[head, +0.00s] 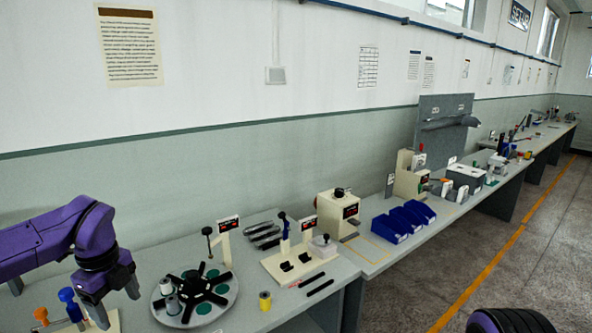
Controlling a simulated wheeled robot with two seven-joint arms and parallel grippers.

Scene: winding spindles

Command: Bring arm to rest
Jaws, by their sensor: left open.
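My left arm (40,243) is purple and comes in from the left edge, bent downward at the wrist. My left gripper (116,302) is open, its two grey fingers pointing down at the left end of the bench. Nothing shows between the fingers. It is just left of a round turntable (216,306) with black spokes, green discs and small metal cylinders. My right gripper is out of view.
Orange (41,314) and blue (66,296) knobbed parts stand close left of the gripper. A yellow spool (265,301), a cream fixture (290,265) and blue bins (388,229) lie further right.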

